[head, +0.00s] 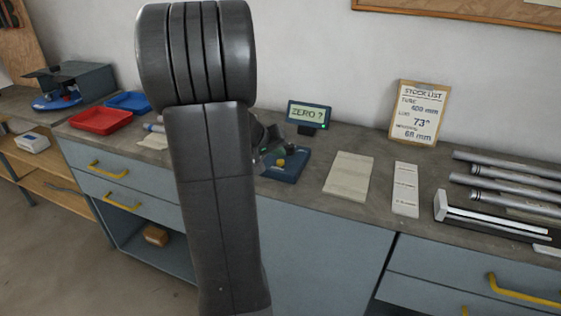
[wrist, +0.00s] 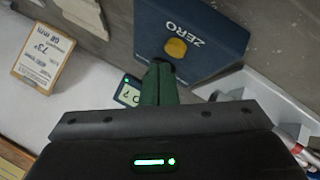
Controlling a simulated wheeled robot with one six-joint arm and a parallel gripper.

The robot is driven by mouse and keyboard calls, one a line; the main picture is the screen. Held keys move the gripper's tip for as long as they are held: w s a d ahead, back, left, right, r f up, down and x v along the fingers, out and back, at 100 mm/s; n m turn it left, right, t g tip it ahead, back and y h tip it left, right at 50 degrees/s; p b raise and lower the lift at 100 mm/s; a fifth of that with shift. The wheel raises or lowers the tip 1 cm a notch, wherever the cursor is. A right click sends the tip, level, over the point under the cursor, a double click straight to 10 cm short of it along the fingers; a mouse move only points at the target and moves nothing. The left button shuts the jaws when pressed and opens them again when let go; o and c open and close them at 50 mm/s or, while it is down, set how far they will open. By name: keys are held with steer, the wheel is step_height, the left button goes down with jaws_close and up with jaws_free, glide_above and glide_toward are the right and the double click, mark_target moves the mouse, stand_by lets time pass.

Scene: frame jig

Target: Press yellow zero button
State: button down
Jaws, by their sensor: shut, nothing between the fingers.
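The yellow zero button (head: 281,163) sits on a dark blue box (head: 290,173) on the workbench. In the wrist view the round yellow button (wrist: 176,48) lies beside white "ZERO" lettering on the blue box (wrist: 215,22). My gripper (wrist: 160,64) has its green fingers together and empty. Its tips appear just below and left of the button in the wrist view; I cannot tell the gap in height. In the head view my arm hides most of the gripper. A small display (head: 308,115) behind the box reads "ZERO ?".
A stock list sign (head: 416,112) leans against the wall. Right of the box lie a beige mat (head: 349,176), a pale strip (head: 406,188) and several metal tubes (head: 510,176). Red (head: 100,121) and blue (head: 129,101) trays stand at left.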

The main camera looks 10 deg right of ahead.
steer(key=shift+f, duration=0.15)
stand_by(0.5)
steer(key=shift+f+b, duration=0.3)
steer(key=shift+b, duration=0.55)
steer(key=shift+f+b, duration=0.4)
steer(key=shift+b, duration=0.25)
stand_by(0.4)
steer(key=shift+r, duration=0.1)
steer(key=shift+r+p, duration=0.45)
steer(key=shift+r, duration=0.35)
step_height(320, 180, up, 5)
steer(key=p, duration=0.3)
steer(key=shift+f, duration=0.2)
stand_by(0.6)
